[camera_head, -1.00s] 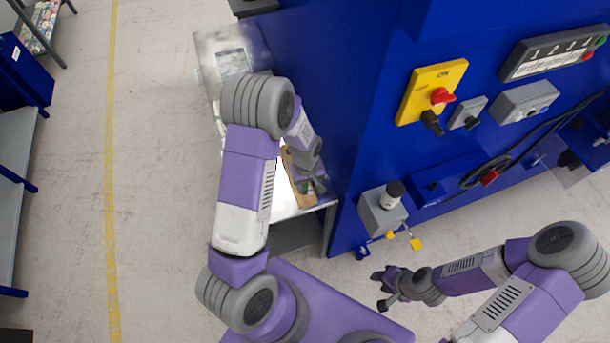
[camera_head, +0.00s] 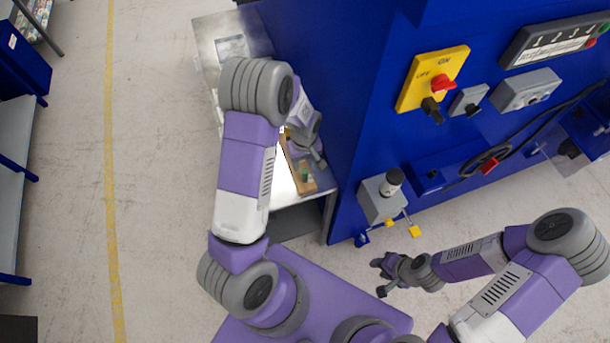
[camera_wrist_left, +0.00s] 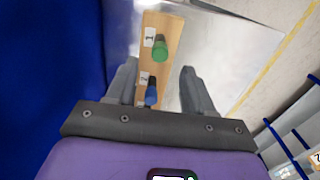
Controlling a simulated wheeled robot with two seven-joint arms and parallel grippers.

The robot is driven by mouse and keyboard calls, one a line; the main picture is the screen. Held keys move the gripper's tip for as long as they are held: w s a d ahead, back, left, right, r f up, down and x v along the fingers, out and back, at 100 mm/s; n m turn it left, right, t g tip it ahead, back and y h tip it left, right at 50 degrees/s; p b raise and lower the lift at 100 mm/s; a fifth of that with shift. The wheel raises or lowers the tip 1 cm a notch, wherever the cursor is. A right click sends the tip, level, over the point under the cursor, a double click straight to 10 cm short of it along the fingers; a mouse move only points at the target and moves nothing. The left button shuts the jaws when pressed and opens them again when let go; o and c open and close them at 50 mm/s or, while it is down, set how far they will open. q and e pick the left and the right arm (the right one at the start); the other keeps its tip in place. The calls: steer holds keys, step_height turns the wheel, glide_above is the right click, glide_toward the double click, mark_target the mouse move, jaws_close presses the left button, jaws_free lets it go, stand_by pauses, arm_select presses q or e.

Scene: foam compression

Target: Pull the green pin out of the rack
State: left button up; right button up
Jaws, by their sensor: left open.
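The wooden rack (camera_head: 309,187) lies on the metal table beside the blue machine. The green pin (camera_head: 304,176) stands in the rack's near part in the head view. In the left wrist view the green pin (camera_wrist_left: 160,49) stands in the rack (camera_wrist_left: 167,21) beside a label "1". A blue pin (camera_wrist_left: 151,96) stands in the same rack beside a label "2". My right gripper (camera_head: 381,277) is open and empty, away from the rack.
The blue machine (camera_head: 345,90) rises close to the right of the rack. A grey box with a black knob (camera_head: 381,200) sticks out from it near my right gripper. The metal table (camera_head: 228,30) extends behind my left arm.

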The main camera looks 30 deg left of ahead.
mark_target(305, 171)
arm_select(q)
steer(key=shift+f+b, duration=2.25)
steer(key=shift+f, duration=0.95)
arm_select(e)
steer(key=shift+f, duration=2.55)
steer(key=shift+f, duration=0.15)
arm_select(q)
jaws_close()
steer(key=shift+r, duration=0.1)
